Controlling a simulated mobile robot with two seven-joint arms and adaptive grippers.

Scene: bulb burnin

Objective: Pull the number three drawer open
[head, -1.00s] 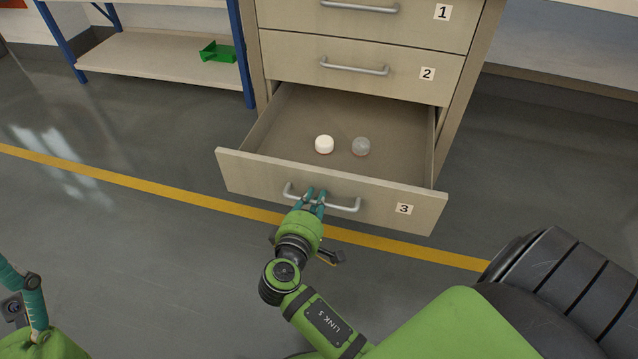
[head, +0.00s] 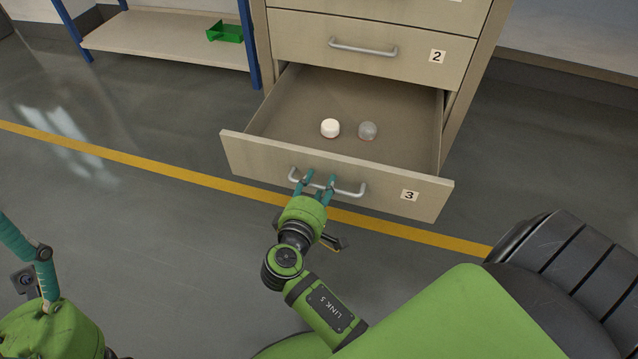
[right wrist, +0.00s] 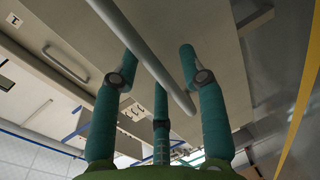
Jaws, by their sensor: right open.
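The number three drawer (head: 390,190) is pulled well out of the beige cabinet, its inside showing. Its grey bar handle (head: 350,191) runs across the front panel and shows large in the right wrist view (right wrist: 151,58). My right gripper (head: 320,181) is at this handle, its teal fingers spread apart. In the right wrist view my right gripper (right wrist: 160,62) has fingers on both sides of the bar, not clamped on it. My left gripper (head: 30,260) is only partly in view at the left edge, away from the drawer; its jaw state is unclear.
A white round item (head: 330,128) and a grey translucent one (head: 367,130) sit in the open drawer. The number two drawer (head: 400,62) above is shut. A shelf (head: 165,38) with a green bin (head: 226,32) stands back left. The floor left of the drawer is clear.

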